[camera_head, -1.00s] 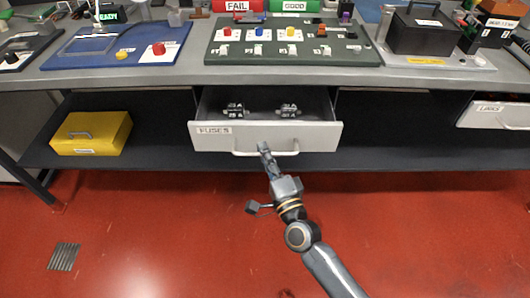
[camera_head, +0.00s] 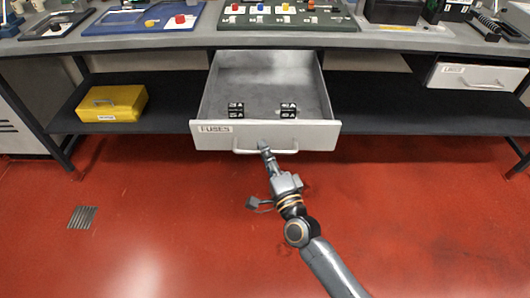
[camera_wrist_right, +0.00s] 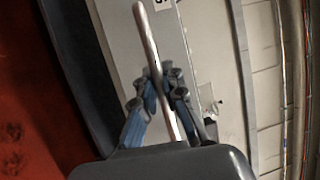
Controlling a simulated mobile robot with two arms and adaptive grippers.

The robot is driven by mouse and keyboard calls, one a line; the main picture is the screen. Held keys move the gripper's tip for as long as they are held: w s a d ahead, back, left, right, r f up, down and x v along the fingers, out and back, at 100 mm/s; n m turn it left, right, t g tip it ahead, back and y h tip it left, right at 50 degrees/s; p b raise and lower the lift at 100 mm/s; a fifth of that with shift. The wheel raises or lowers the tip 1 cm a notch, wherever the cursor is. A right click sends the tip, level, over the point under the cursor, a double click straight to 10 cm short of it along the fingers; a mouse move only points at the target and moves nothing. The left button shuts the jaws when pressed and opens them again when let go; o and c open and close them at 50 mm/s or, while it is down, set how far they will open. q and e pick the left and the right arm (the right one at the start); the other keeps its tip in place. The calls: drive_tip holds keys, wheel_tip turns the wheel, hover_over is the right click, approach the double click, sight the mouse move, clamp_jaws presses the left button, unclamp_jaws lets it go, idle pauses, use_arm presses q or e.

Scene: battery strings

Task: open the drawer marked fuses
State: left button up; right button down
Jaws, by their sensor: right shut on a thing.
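The drawer marked FUSES (camera_head: 214,136) is pulled well out from under the bench in the head view. Two dark fuse blocks, one on the left (camera_head: 236,110) and one on the right (camera_head: 288,110), lie inside near its front. My right gripper (camera_head: 264,146) is at the drawer's front, shut on the bar handle (camera_head: 285,151). In the right wrist view the fingers (camera_wrist_right: 160,88) close around the handle bar (camera_wrist_right: 147,35), with the pale drawer front behind. My left gripper is not in view.
A yellow case (camera_head: 112,104) stands on the dark lower shelf (camera_head: 380,118) at left. Another drawer (camera_head: 477,76) is at right. The bench top (camera_head: 200,38) carries several panels. The red floor (camera_head: 150,220) is clear apart from a grate (camera_head: 82,217).

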drive_tip(key=shift+s, duration=0.3)
drive_tip(key=c, duration=1.4)
unclamp_jaws()
drive_tip(key=v, duration=1.2)
